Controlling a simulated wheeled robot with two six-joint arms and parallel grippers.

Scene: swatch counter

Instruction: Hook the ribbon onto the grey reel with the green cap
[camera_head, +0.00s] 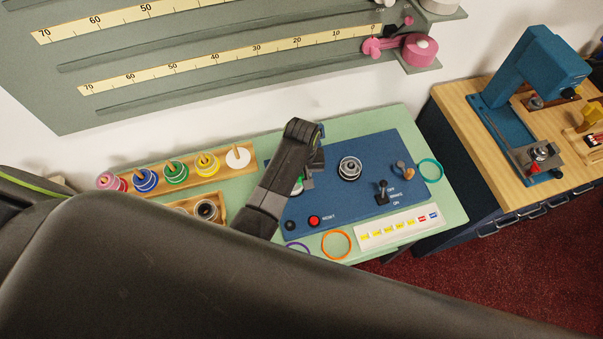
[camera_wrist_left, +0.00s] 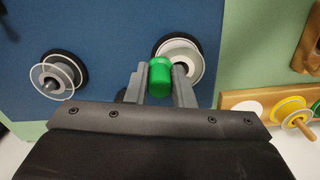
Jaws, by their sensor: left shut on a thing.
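The green cap (camera_wrist_left: 160,78) is between the two fingers of my left gripper (camera_wrist_left: 159,82) in the left wrist view, and the gripper is shut on it. A pale grey reel (camera_wrist_left: 190,57) shows right behind the cap and fingers. I cannot tell whether the cap sits on that reel. In the head view my left gripper (camera_head: 303,178) points down over the left part of the blue panel, and the arm hides most of the reel there. A second grey reel (camera_head: 349,168) stands apart to its right. I cannot make out the ribbon. My right gripper is not in view.
The blue panel (camera_head: 385,153) also bears a red button (camera_head: 314,220) and a black lever (camera_head: 382,190). A wooden rack (camera_head: 222,175) of coloured spools stands at left. Orange (camera_head: 336,244) and teal (camera_head: 430,170) rings lie near a white label strip (camera_head: 398,227).

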